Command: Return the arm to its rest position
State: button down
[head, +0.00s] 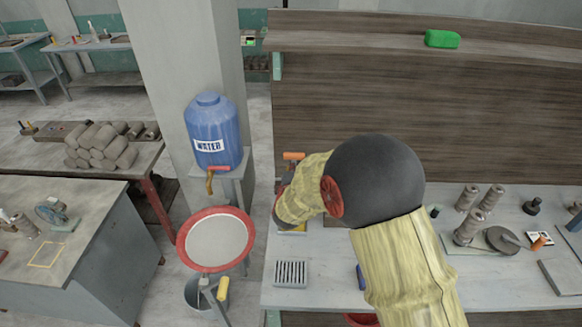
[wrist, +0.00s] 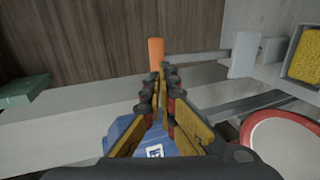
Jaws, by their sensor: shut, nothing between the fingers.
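My arm spans the middle of the head view, bent at a dark round joint, with its lower part reaching left toward the bench's left edge. In that view the arm largely hides my gripper. In the wrist view my gripper (wrist: 166,72) points up the picture with its dark fingertips together and nothing held between them. An orange-handled item (wrist: 156,53) shows just beyond the tips; I cannot tell how far away it is. No mark of a rest position shows in either view.
A blue water container (head: 212,130) and a red-rimmed basin (head: 181,240) stand left of the arm. The grey bench (head: 335,270) holds a slotted block (head: 291,273) and, at right, several grey cylinders (head: 467,229). A wooden back panel with a shelf (head: 350,42) rises behind.

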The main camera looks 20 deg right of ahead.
jog(key=v, duration=0.8)
jog(key=s+a+f+m+g+y, duration=0.3)
jog(key=s+a+f+m+g, duration=0.15)
jog(key=f, duration=0.45)
jog(key=s+a+m+g+y+b, duration=0.1)
jog(key=s+a+m+g+y, duration=0.3)
jog(key=s, duration=0.5)
jog(key=s+d+r+m+h+b, duration=0.1)
jog(key=s+d+r+m+b, duration=0.2)
jog(key=s, duration=0.7)
jog(key=s+d+r+m+h+b, duration=0.1)
jog(key=s+d+r+m+b, duration=0.2)
jog(key=s+d+r+b, duration=0.3)
jog(key=s+b, duration=0.2)
jog(key=s, duration=0.3)
jog(key=shift+s+h, duration=0.25)
jog(key=shift+h, duration=0.05)
